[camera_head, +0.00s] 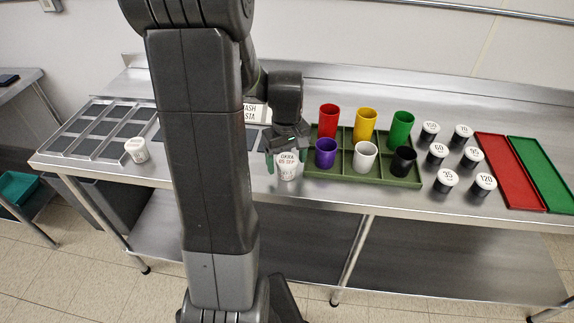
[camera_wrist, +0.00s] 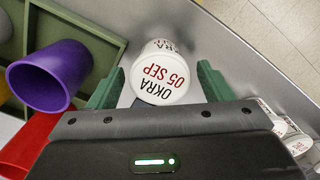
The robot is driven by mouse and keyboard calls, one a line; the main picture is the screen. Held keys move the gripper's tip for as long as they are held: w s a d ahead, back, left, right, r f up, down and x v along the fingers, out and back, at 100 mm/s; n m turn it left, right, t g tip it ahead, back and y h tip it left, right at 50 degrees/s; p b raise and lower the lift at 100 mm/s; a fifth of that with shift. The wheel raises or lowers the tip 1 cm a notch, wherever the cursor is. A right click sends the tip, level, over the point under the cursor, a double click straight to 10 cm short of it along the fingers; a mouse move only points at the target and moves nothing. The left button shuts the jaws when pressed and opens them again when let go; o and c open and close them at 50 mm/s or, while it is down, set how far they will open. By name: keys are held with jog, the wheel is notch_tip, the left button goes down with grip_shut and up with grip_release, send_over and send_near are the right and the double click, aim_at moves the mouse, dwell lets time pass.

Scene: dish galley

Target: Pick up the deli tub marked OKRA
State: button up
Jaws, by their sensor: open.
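The deli tub marked OKRA (camera_head: 288,168) is white with the words OKRA and 05 SEP. It stands on the steel counter just left of the green tray. The tub also shows in the wrist view (camera_wrist: 160,75), where its marked lid lies between the fingers. My gripper (camera_head: 271,163) is open, with its green fingers on both sides of the tub. In the wrist view my gripper (camera_wrist: 160,88) has a finger at each side of the tub, close to it. I cannot tell whether either finger touches it.
A green divided tray (camera_head: 388,181) with several coloured cups stands right of the tub; the purple cup (camera_head: 326,153) is closest. Another white tub (camera_head: 137,150) stands at the left by a metal divided rack (camera_head: 98,128). Several black lidded jars (camera_head: 446,180) stand farther right.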

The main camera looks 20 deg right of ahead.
jog(key=shift+f, duration=0.2)
jog(key=c, duration=1)
